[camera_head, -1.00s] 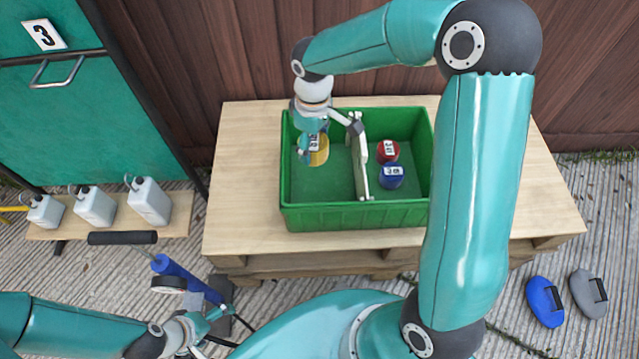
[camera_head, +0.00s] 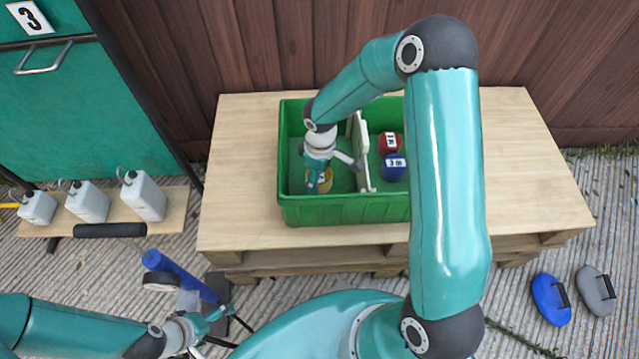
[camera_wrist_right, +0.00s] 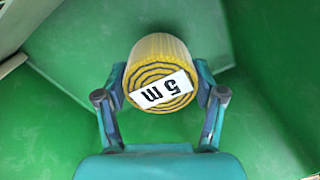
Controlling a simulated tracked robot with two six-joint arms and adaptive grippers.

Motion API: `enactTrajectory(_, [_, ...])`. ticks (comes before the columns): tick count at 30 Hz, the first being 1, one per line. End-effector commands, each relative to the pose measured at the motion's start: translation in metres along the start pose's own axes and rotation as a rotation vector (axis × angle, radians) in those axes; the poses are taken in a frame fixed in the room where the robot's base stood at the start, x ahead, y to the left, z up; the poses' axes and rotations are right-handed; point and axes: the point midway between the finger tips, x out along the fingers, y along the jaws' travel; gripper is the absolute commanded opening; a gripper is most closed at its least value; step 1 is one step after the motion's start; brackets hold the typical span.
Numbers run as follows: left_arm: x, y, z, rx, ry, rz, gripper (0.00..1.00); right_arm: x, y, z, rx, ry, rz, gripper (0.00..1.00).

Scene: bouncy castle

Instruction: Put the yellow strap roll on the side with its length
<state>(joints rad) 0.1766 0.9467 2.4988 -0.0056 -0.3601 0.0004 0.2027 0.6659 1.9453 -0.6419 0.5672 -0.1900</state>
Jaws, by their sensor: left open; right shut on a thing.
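The yellow strap roll (camera_head: 325,180) is in the left compartment of the green crate (camera_head: 340,211). In the right wrist view the yellow strap roll (camera_wrist_right: 160,62) has a white label reading "5 m" on its coiled end. My right gripper (camera_wrist_right: 161,85) is shut on it, one finger on each side. In the head view my right gripper (camera_head: 318,182) partly hides the roll. A red roll (camera_head: 389,143) and a blue roll (camera_head: 394,166) with white labels sit right of the pale divider (camera_head: 361,150). My left gripper (camera_head: 205,325) is open and empty, low at the left, away from the crate.
The crate stands on a wooden pallet table (camera_head: 245,180), with bare tabletop left of it. My right arm covers the crate's right end. White jugs (camera_head: 142,196) stand on a low plank at left. A blue pump (camera_head: 180,275) stands near my left gripper.

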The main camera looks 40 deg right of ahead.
Motion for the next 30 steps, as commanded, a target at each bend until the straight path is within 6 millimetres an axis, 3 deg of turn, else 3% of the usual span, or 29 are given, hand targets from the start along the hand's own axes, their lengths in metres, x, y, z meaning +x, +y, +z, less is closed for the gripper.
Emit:
enactTrajectory(7, [0.011, -0.004, 0.000, 0.000, 0.000, 0.000, 1.00, 0.036, 0.001, 0.000, 0.000, -0.002, -0.002, 0.28])
enactTrajectory(19, [0.014, -0.005, 0.000, 0.000, 0.000, 0.000, 1.00, 0.042, 0.001, 0.000, -0.001, 0.000, 0.000, 0.28])
enactTrajectory(20, [0.012, -0.004, 0.000, 0.000, 0.000, 0.000, 1.00, 0.040, 0.001, 0.000, -0.001, 0.000, 0.000, 0.74])
enactTrajectory(21, [0.012, -0.004, 0.000, 0.000, 0.000, 0.000, 1.00, 0.040, 0.001, 0.000, -0.001, 0.000, 0.000, 0.80])
enactTrajectory(24, [0.012, -0.004, 0.000, 0.000, 0.000, 0.000, 1.00, 0.040, 0.001, 0.000, -0.001, 0.000, -0.001, 0.94])
enactTrajectory(30, [0.012, -0.004, 0.000, 0.000, 0.000, 0.000, 1.00, 0.040, 0.000, -0.001, -0.002, -0.001, 0.000, 0.94])
